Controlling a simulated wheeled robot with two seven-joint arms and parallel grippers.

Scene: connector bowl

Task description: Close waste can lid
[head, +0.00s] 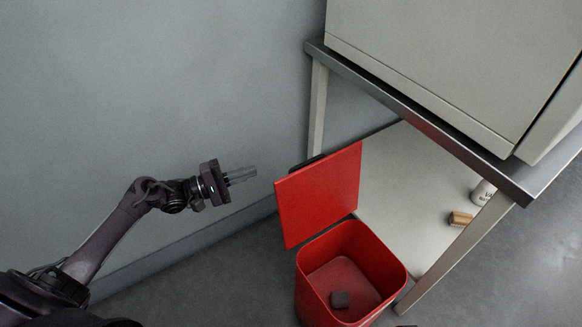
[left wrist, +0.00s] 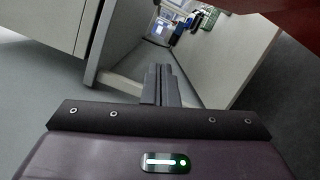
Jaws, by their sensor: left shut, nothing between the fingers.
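The red waste can (head: 318,258) stands on the floor in the lower part of the head view. Its red lid (head: 320,193) is up, standing steeply at the back left edge of the can. A small dark block (head: 340,299) lies on the can's bottom. My left gripper (head: 252,173) is shut and empty, to the left of the lid and apart from it, near the lid's upper part. The shut fingers also show in the left wrist view (left wrist: 158,84). A dark red surface, likely the lid (left wrist: 285,8), fills that view's upper right corner. My right gripper is not in view.
A metal table (head: 430,125) with a large pale cabinet (head: 430,60) on top stands at the right. Its lower shelf (head: 392,180) holds a white bottle (head: 482,191) and a tan block (head: 460,219). A grey wall (head: 150,90) runs behind my left arm.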

